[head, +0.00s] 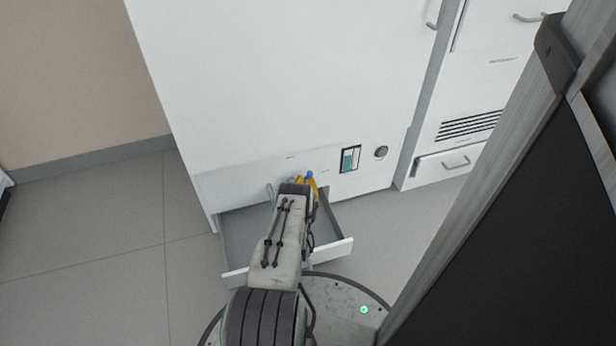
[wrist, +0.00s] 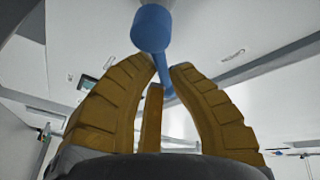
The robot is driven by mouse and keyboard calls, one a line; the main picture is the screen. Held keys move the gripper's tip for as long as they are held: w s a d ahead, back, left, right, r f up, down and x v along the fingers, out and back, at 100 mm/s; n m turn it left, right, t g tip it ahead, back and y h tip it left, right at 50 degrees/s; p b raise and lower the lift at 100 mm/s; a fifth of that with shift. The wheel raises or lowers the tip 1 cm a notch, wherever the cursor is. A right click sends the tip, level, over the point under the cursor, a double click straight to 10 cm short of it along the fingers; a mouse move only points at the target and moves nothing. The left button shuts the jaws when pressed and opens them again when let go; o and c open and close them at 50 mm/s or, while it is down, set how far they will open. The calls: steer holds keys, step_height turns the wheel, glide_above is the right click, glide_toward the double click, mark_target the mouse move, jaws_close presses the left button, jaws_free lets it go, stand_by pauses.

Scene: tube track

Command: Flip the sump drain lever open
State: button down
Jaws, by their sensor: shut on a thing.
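The sump drain lever is blue, with a round knob (wrist: 152,28) and a thin stem (wrist: 163,75). In the head view only a small bit of its blue (head: 309,175) shows, low on the white cabinet front. My gripper (wrist: 165,72) has yellow ribbed fingers, shut on the lever's stem with the knob standing out past the fingertips. In the head view my gripper (head: 307,184) is at the lever, partly hidden by my arm. The stem's far end and pivot cannot be made out.
An open drawer (head: 338,248) juts from the cabinet's base under my arm. A small gauge panel (head: 350,159) and a round dark knob (head: 381,152) sit to the lever's right. A vented cabinet (head: 465,127) stands farther right. The floor at left is clear.

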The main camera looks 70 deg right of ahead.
mark_target(304, 150)
steer(key=shift+w+r+n+t, duration=0.25)
steer(key=shift+r+n+t, duration=0.05)
steer(key=shift+r, duration=0.15)
steer(key=c, duration=1.5)
jaws_free()
steer(key=shift+c, duration=0.2)
steer(key=o, duration=0.4)
steer(key=shift+f, duration=0.2)
steer(key=shift+o, duration=0.2)
steer(key=shift+r, duration=0.1)
steer(key=shift+r, duration=4.95)
steer(key=shift+o, duration=0.3)
